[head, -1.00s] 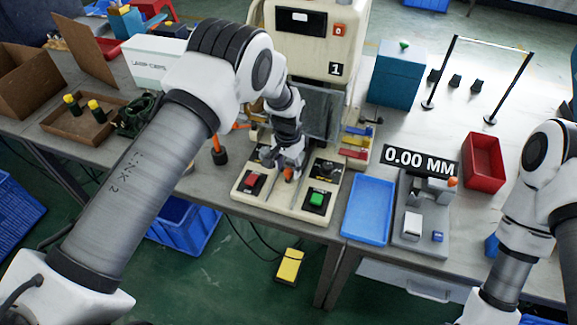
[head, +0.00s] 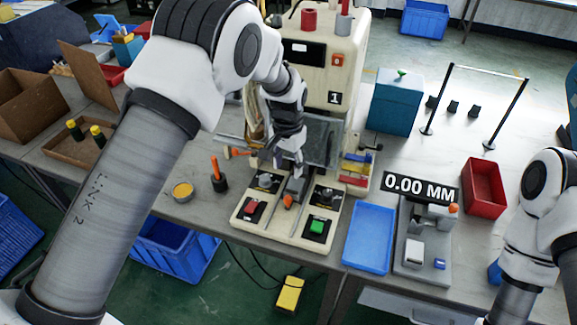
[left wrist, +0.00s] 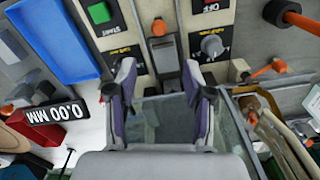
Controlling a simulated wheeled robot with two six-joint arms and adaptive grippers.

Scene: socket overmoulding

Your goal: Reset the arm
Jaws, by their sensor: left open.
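My left arm reaches in from the left in the head view. Its gripper (head: 288,162) hangs above the front of the cream moulding machine (head: 330,75), over the control panel (head: 262,232). In the left wrist view the two fingers of this gripper (left wrist: 160,78) stand apart with nothing between them. A grey block with an orange tip (head: 288,201) sits in the panel's middle, just below the gripper. It also shows in the left wrist view (left wrist: 159,28), beyond the fingertips. My right arm shows at the right edge of the head view; its gripper is out of frame.
A green button (head: 317,226) and a red switch (head: 254,207) flank the middle of the panel. A blue tray (head: 368,237), a gauge reading 0.00 MM (head: 421,188) and a red bin (head: 484,187) stand right. A yellow tin (head: 182,190) lies left.

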